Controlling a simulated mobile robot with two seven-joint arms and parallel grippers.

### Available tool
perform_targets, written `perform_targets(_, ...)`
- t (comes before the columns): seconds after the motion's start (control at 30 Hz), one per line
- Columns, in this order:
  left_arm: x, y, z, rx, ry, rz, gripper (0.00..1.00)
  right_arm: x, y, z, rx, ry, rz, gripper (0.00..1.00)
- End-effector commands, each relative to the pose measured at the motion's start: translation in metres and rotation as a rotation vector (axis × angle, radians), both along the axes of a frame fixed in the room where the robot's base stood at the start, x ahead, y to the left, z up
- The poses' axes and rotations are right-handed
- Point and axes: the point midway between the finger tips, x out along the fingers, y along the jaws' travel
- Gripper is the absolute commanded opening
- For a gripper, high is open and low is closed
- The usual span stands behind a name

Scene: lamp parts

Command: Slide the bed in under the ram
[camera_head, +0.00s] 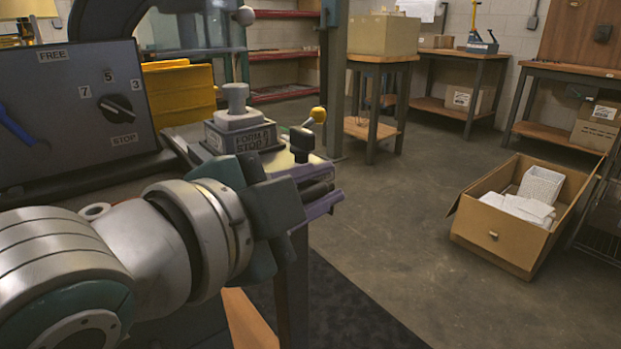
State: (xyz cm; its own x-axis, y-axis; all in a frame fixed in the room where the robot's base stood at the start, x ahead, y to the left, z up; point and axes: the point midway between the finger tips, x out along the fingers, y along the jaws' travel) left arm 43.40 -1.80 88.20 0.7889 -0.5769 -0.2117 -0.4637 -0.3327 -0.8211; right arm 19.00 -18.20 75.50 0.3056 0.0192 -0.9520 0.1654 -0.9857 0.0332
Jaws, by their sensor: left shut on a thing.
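The bed (316,158) is a pale plate with a purplish edge, beyond my left gripper. A grey block marked FORM STOP (240,136), with a round-topped knob, stands on it. I cannot clearly make out the ram; press uprights rise behind the block. My right gripper is not in view.
A dark control panel (80,110) with a dial marked FREE, 7, 5, 3 and STOP stands at the left. A yellow bin (180,92) is behind it. An open cardboard box (490,235) with white items lies on the floor at the right. The middle floor is clear.

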Motion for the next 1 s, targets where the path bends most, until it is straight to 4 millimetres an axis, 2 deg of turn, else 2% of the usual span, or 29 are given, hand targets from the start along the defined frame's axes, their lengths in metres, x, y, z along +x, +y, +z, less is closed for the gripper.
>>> perform_targets(0.03, 0.006, 0.006, -0.010, 0.017, 0.021, 0.003, 0.00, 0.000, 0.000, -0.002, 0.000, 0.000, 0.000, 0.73)
perform_targets(0.23, 0.027, 0.023, -0.009, 0.015, 0.021, 0.007, 0.00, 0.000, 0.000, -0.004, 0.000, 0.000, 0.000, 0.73)
perform_targets(0.53, 0.028, 0.024, -0.010, 0.010, 0.025, 0.007, 0.00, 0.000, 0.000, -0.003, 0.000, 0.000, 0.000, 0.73)
perform_targets(0.57, 0.028, 0.024, -0.010, 0.010, 0.025, 0.007, 0.25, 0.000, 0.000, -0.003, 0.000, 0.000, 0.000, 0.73)
perform_targets(0.73, 0.029, 0.024, -0.008, 0.011, 0.021, 0.007, 0.44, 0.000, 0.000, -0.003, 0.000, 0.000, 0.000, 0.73)
perform_targets(1.0, 0.029, 0.024, -0.004, 0.008, 0.012, 0.006, 0.46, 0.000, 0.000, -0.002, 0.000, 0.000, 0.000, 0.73)
